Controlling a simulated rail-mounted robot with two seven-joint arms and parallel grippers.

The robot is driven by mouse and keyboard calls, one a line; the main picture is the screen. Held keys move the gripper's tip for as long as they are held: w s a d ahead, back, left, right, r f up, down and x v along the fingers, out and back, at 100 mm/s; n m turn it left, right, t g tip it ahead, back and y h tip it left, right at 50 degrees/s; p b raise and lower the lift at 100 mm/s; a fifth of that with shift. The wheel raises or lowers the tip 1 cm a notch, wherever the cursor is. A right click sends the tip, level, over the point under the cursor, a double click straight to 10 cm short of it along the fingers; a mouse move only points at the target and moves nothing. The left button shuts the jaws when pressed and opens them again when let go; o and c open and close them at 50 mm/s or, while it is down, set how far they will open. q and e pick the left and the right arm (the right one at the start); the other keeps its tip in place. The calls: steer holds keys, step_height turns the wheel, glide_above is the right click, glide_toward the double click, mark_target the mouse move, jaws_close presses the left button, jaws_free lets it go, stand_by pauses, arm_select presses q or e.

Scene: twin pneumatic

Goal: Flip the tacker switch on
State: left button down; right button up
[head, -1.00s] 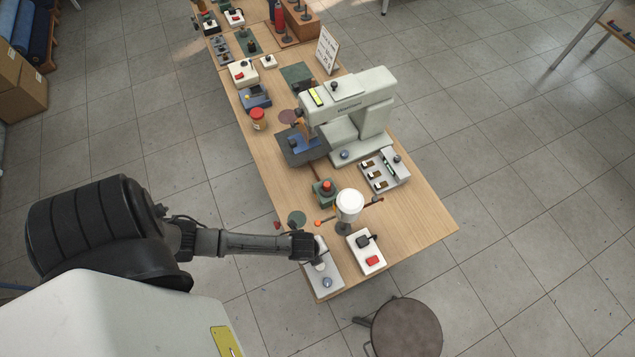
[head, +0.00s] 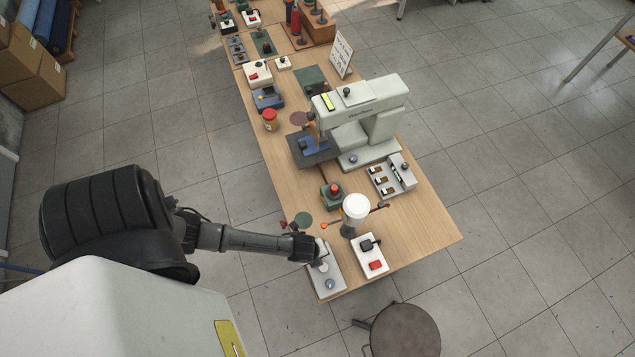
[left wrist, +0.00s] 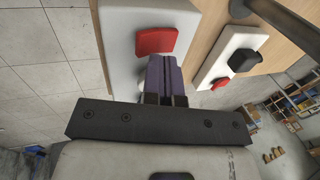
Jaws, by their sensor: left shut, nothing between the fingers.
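A pale grey box (head: 325,275) stands at the near end of the table, with a round blue-grey knob on it. In the left wrist view this pale box (left wrist: 120,50) carries a red rocker switch (left wrist: 155,41). I cannot read any label that marks it as the tacker's. My left gripper (head: 319,257) is over the box in the head view, and its arm hides the rocker there. In the left wrist view the left gripper's fingers (left wrist: 165,72) are together and empty, close beside the rocker; I cannot tell if they touch it. My right gripper is not in view.
Right beside it is a white box (head: 370,260) with a red switch and black plug. A white-topped post (head: 355,208), a green box with red button (head: 333,194) and a large pale machine (head: 370,120) stand farther back. A round stool (head: 405,330) stands off the table's near end.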

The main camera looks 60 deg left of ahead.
arm_select(q)
step_height(320, 180, up, 4)
steer(key=p, duration=0.4)
step_height(320, 180, up, 9)
steer(key=b, duration=0.1)
stand_by(0.5)
